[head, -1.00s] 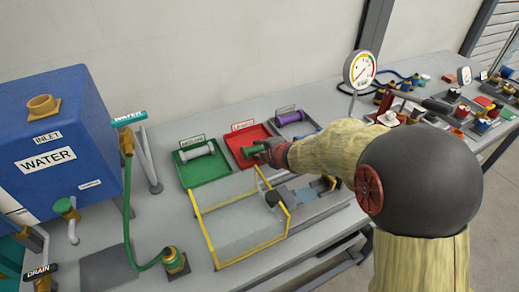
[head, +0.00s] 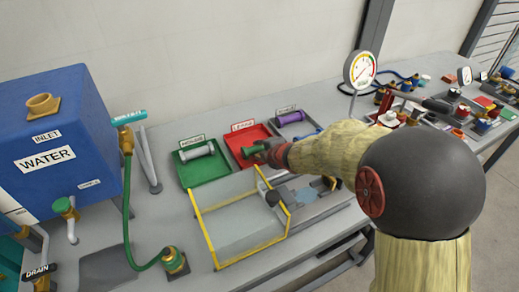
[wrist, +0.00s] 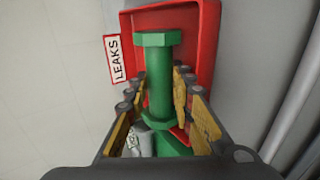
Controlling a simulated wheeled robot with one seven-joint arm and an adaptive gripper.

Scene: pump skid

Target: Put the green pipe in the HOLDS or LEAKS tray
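The green pipe (head: 252,149) has a hex flange at its end. It is between the fingers of my gripper (wrist: 160,82), which appear closed against its sides, though a thin gap cannot be ruled out. The pipe also shows in the wrist view (wrist: 160,75), over the red LEAKS tray (wrist: 209,45). In the head view this red tray (head: 237,137) lies under and behind the pipe. I cannot tell whether the pipe touches the tray floor. The green tray (head: 208,176), its sign apparently HOLDS, is left of it and contains a grey pipe (head: 197,152).
A purple pipe (head: 291,118) lies in a tray right of the red one. A yellow-edged clear guard (head: 235,220) stands in front of the trays. A pressure gauge (head: 360,69) rises behind my arm. A blue water tank (head: 60,140) stands at left.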

